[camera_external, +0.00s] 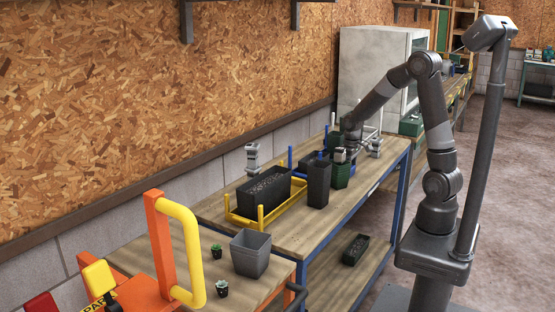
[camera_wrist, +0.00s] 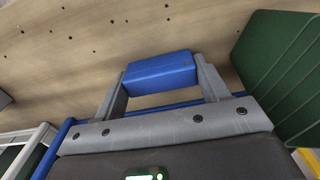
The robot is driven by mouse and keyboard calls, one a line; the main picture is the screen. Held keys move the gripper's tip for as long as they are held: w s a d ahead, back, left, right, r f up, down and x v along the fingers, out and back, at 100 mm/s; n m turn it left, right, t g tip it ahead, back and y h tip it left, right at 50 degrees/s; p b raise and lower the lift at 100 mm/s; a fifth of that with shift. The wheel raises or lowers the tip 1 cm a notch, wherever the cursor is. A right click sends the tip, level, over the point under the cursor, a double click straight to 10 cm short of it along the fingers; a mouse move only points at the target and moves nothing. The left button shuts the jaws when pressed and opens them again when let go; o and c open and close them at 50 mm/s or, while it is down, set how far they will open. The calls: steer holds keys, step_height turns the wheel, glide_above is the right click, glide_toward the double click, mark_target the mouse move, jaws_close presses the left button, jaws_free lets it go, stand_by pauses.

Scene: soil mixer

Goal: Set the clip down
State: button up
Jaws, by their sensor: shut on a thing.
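The clip, seen as a blue block (camera_wrist: 160,72), sits between the two grey fingers of my gripper (camera_wrist: 161,82) in the wrist view. The gripper is shut on it. Wooden boards with dark holes show beyond it; I cannot tell whether the clip touches them. In the external view my gripper (camera_external: 351,146) is low over the far part of the workbench (camera_external: 300,236), behind the green pot (camera_external: 341,176). I cannot make out the clip there.
A ribbed green container (camera_wrist: 284,75) stands close at right in the wrist view. A tall dark pot (camera_external: 318,184) and a yellow rack (camera_external: 233,217) with a black planter (camera_external: 264,186) are nearby. A grey pot (camera_external: 250,254) stands on the near bench.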

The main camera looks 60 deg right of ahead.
steer(key=o, duration=0.9)
steer(key=shift+f, duration=0.15)
steer(key=shift+o, duration=0.2)
step_height(320, 180, up, 11)
steer(key=s+a+r+t, duration=0.2)
steer(key=s+a+r, duration=0.2)
steer(key=s, duration=0.4)
steer(key=s+a+r+t, duration=0.3)
steer(key=s+a+r, duration=0.2)
steer(key=s+a, duration=0.2)
steer(key=shift+s+a+r+t, duration=0.15)
steer(key=shift+s+a+t, duration=0.15)
steer(key=shift+s, duration=0.7)
